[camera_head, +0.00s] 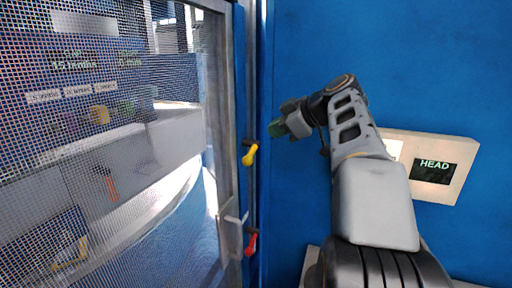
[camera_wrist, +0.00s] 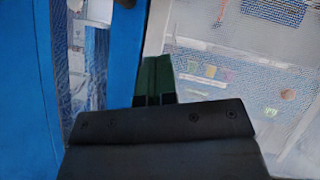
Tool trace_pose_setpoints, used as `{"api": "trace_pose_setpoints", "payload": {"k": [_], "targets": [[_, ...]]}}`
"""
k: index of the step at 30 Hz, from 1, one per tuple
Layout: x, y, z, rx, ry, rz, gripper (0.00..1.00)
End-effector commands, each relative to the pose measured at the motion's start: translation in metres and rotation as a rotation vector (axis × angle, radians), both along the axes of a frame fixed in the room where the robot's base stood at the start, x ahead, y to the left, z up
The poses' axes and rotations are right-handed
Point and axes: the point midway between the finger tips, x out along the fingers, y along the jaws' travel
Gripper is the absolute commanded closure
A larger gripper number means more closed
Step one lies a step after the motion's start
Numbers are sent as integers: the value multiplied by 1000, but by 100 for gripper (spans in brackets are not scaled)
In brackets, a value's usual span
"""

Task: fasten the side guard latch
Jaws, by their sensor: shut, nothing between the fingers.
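A mesh side guard (camera_head: 110,130) in a grey metal frame fills the left of the head view. Two handles are on this post: a yellow one (camera_head: 249,154) at mid height and a red one (camera_head: 251,243) lower down. A grey bracket (camera_head: 236,219) is on the guard's frame near the red handle. I cannot tell which handle is the latch or how it is set. My gripper (camera_head: 276,129) is above and right of the yellow handle, apart from it. In the wrist view its green fingers (camera_wrist: 153,80) are together and empty.
A blue wall (camera_head: 400,60) stands right of the post. A pale panel with a dark "HEAD" sign (camera_head: 434,171) is on it, behind my arm. The wrist view shows mesh (camera_wrist: 250,70) on the right and a blue surface (camera_wrist: 30,90) on the left.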

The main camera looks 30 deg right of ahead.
Motion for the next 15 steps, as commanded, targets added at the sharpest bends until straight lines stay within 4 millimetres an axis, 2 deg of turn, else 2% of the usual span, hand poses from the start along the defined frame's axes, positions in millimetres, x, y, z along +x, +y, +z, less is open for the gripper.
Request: {"api": "trace_pose_setpoints", "payload": {"k": [11,15], "targets": [[53,31,-34,3,3,3,100],[59,28,-52,3,4,-1,100]]}}
